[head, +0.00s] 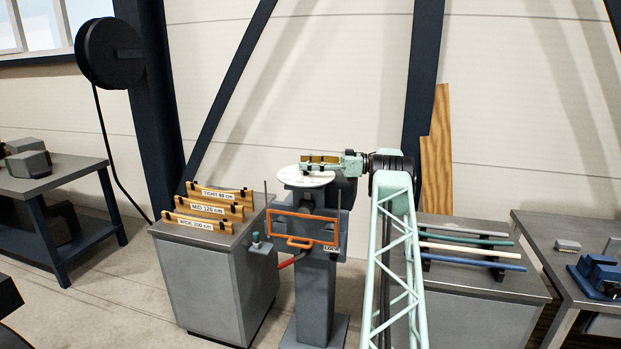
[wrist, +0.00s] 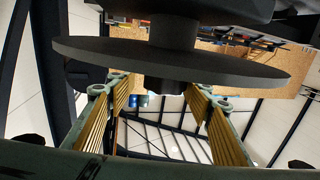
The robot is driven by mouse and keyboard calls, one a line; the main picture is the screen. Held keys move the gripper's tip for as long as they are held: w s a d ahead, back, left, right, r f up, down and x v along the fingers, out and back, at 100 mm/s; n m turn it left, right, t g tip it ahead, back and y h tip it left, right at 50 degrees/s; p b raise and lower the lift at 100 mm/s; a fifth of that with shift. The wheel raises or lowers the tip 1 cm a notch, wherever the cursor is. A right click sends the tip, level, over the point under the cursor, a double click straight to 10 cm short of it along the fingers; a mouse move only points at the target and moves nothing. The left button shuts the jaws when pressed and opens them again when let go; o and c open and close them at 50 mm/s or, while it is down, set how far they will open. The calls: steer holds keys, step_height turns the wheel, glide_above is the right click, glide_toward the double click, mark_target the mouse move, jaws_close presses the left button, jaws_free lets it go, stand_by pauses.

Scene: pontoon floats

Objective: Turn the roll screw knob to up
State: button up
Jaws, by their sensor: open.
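A round white dial plate (head: 305,178) with dark marks lies flat on top of the grey stand (head: 318,290). In the wrist view the plate shows edge-on as a dark disc (wrist: 170,60), with a stubby dark knob (wrist: 166,86) at its centre. My gripper (head: 308,162) reaches in from the right, level, just over the plate. Its gold-padded fingers (wrist: 160,115) are open, one on each side of the knob, with space on both sides. The disc hides part of the knob. The head view does not show which way the knob points.
An orange frame (head: 304,228), a red handle (head: 291,261) and a small green-topped peg (head: 256,238) are on or beside the stand. A grey cabinet (head: 216,290) with labelled wooden bars stands at left. A bench (head: 475,290) with coloured rods stands at right.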

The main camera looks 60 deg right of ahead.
steer(key=shift+s+a+m+t+h+b, duration=0.1)
steer(key=shift+a+m+t+h+b, duration=0.15)
steer(key=shift+m+t+h, duration=0.5)
steer(key=shift+m+t+h+b, duration=0.45)
steer(key=shift+m+h+b, duration=0.65)
steer(key=shift+h, duration=1.25)
steer(key=shift+m+h+b, duration=0.8)
steer(key=shift+m+h, duration=0.8)
steer(key=shift+h, duration=0.65)
steer(key=shift+m+h+b, duration=0.75)
steer(key=shift+m+h, duration=0.8)
steer(key=shift+h, duration=0.7)
steer(key=shift+m+g+h+p, duration=0.5)
steer(key=shift+m+g+h, duration=0.95)
steer(key=shift+h, duration=0.75)
steer(key=shift+a+m+g+h+p, duration=0.1)
steer(key=shift+m+g+h+p, duration=1.3)
steer(key=shift+p, duration=0.55)
steer(key=shift+s+a+f, duration=0.1)
steer(key=shift+s+f, duration=0.05)
steer(key=shift+s, duration=0.1)
steer(key=v, duration=0.2)
steer(key=shift+s+a+b, duration=0.25)
steer(key=shift+s+b, duration=0.05)
steer(key=shift+b, duration=0.1)
steer(key=b+v, duration=0.1)
steer(key=v, duration=0.9)
steer(key=shift+s+a+f+b, duration=0.15)
steer(key=shift+a+f+b, duration=0.05)
steer(key=shift+b, duration=0.1)
